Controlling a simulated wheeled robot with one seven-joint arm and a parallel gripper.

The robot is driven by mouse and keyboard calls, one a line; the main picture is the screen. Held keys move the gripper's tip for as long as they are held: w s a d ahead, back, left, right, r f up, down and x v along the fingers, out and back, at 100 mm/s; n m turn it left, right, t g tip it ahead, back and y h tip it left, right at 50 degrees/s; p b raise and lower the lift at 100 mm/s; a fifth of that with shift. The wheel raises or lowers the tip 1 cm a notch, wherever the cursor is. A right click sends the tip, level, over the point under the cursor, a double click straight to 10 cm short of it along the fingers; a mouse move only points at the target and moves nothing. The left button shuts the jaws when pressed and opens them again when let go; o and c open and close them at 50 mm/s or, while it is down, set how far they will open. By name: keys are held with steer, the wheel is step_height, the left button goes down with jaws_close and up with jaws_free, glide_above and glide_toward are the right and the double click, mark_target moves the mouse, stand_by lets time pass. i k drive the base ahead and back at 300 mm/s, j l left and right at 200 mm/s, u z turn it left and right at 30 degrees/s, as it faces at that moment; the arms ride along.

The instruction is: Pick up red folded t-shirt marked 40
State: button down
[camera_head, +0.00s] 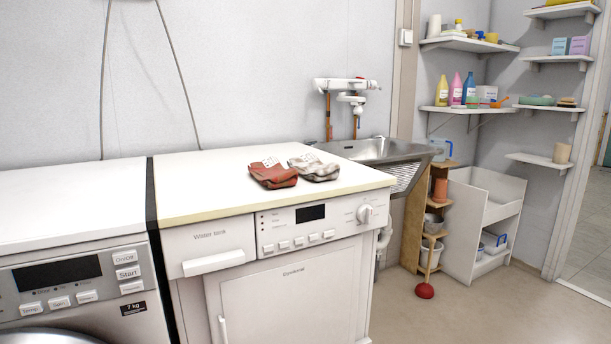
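A red folded t-shirt (274,176) lies on the white top of a machine (205,188), near its front edge. A small white tag shows on its upper side; the number is too small to read. A pale grey-white folded cloth (317,170) lies right beside it on the right, very close or touching. My gripper is not in view.
A second machine (70,202) stands at the left, past a dark gap. A metal sink (385,152) is behind and right of the folded cloths. Shelves (470,108) with bottles line the right corner. The floor (480,320) at front right is mostly clear, with a red plunger (425,290) standing there.

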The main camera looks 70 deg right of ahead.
mark_target(269, 171)
steer(key=z, duration=2.2)
steer(key=i+l+u, duration=0.1)
steer(key=l, duration=0.1)
